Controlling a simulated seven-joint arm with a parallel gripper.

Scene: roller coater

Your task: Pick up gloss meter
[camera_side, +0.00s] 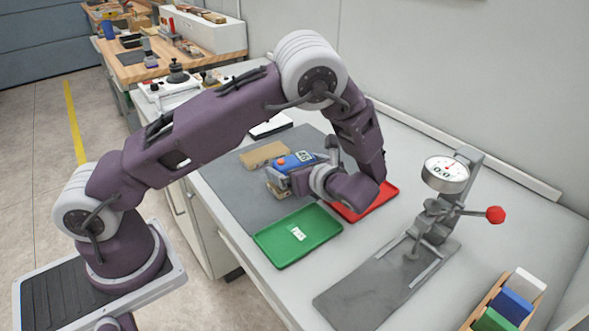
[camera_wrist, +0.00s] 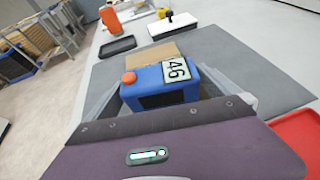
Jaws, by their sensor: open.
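The gloss meter (camera_side: 296,160) is a blue box with an orange-red button and a numeric display. It is on or just above the grey mat (camera_side: 225,180) in the side view. In the wrist view the gloss meter (camera_wrist: 160,88) is upright in the middle, its display reading 46. My gripper (camera_side: 282,182) is low beside the meter in the side view. In the wrist view my open gripper (camera_wrist: 170,80) has one grey finger on each side of the meter. I cannot tell whether the fingers touch it. Its underside is hidden.
A tan block (camera_side: 263,154) lies just behind the meter. A green tray (camera_side: 298,236) with a white label is in front, and a red tray (camera_side: 368,203) is to the right. A dial gauge stand (camera_side: 440,215) stands further right. The mat's left part is clear.

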